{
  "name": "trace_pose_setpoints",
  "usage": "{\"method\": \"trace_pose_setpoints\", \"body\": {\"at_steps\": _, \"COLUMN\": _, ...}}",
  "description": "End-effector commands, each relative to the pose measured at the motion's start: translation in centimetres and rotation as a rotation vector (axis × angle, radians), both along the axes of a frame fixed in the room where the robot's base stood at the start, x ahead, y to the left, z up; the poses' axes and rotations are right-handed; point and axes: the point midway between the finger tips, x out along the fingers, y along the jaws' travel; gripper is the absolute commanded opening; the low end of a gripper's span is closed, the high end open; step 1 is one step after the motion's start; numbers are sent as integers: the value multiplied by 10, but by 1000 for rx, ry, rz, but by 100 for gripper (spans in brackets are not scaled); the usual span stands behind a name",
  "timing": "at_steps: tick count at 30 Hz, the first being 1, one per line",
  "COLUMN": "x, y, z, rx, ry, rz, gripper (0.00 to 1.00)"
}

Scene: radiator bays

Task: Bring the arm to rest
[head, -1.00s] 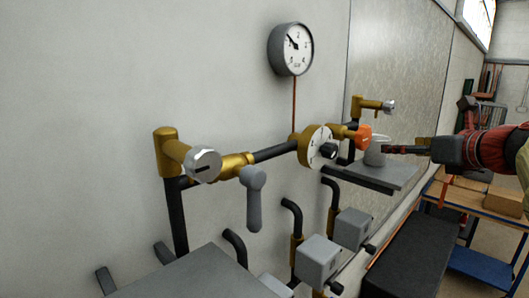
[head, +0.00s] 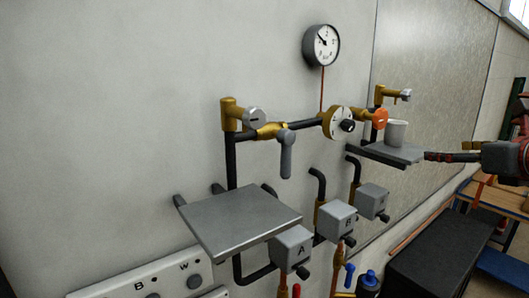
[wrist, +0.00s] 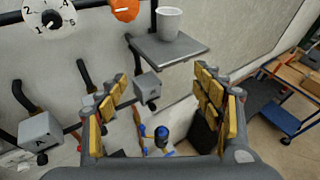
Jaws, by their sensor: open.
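My gripper (head: 430,156) is at the right of the head view, its fingers pointing left toward the small right shelf (head: 392,155). In the wrist view my gripper (wrist: 165,88) shows two widely parted fingers with yellow pads and nothing between them. A pale cup (head: 396,133) stands upright on the right shelf, apart from my fingers. The cup also shows beyond the fingers in the wrist view (wrist: 168,24).
Pipes, brass valves, an orange knob (head: 380,118) and a gauge (head: 321,45) project from the wall. A larger empty shelf (head: 240,218) is at left. Grey boxes (head: 337,220) hang below. A dark bench (head: 445,255) and a blue cart (head: 500,265) stand right.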

Motion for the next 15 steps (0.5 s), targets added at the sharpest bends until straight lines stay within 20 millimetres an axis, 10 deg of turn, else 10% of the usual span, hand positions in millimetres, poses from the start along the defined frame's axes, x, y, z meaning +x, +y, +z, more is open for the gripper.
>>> {"method": "trace_pose_setpoints", "body": {"at_steps": 15, "x": -8, "y": 98, "z": -114, "rx": -461, "ry": 186, "rz": 320, "gripper": 67}}
